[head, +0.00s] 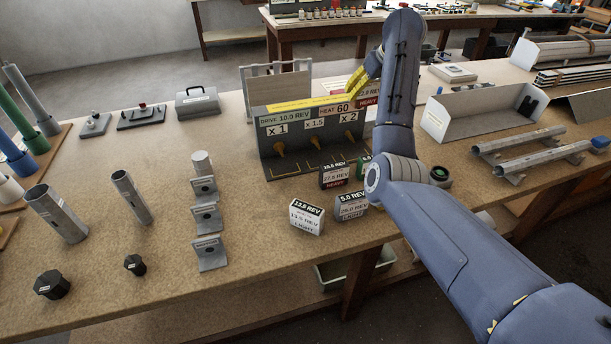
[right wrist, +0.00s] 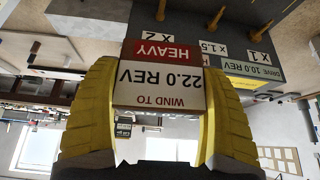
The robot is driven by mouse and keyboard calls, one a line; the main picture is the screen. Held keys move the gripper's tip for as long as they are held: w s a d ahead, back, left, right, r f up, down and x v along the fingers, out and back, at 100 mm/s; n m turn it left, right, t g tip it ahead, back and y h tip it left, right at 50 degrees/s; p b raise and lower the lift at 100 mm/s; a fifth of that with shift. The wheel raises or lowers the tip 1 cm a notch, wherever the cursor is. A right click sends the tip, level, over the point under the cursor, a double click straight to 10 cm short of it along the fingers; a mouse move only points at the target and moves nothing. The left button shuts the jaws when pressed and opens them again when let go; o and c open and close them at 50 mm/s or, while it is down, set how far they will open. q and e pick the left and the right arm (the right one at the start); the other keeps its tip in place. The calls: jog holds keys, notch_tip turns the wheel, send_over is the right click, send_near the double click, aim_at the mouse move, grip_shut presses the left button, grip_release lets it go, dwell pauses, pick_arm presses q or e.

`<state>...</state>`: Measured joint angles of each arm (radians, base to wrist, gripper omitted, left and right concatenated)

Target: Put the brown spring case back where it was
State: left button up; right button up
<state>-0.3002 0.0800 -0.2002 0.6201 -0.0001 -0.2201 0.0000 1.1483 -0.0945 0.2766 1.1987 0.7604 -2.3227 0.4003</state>
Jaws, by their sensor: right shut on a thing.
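My right gripper (head: 359,84), with yellow fingers, is shut on a spring case (head: 370,94) labelled 22.0 REV with a red HEAVY band. In the right wrist view the case (right wrist: 158,88) sits between both fingers, its label upside down; its body colour is mostly hidden. It is raised near the right end of the dark grey winding stand (head: 315,134), by the x 2 mark. On the table in front are a white case (head: 306,217), a grey-blue case (head: 350,206), a dark case with a maroon HEAVY band (head: 334,176) and a partly hidden green case (head: 364,167). My left gripper is out of view.
Yellow corner marks lie at the stand's foot. Grey brackets (head: 208,220) and tubes (head: 57,214) stand to the left. A white open tray (head: 470,122) and tubes on cradles (head: 520,145) lie right of my arm. The table's front edge is close to the cases.

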jog(key=s+a+f+n+g+y, duration=0.15)
jog(key=s+a+n, duration=0.25)
jog(key=s+a, duration=0.6)
jog(key=s+a+r+n+g+y, duration=0.15)
jog(key=s+a+n, duration=0.4)
jog(key=a, duration=0.75)
jog(key=shift+m, duration=0.55)
jog(key=f, duration=2)
jog(key=shift+s+f, duration=0.3)
jog(key=shift+f, duration=0.2)
jog(key=o, duration=1.4)
jog(key=shift+o, duration=0.2)
jog(key=shift+r, duration=0.1)
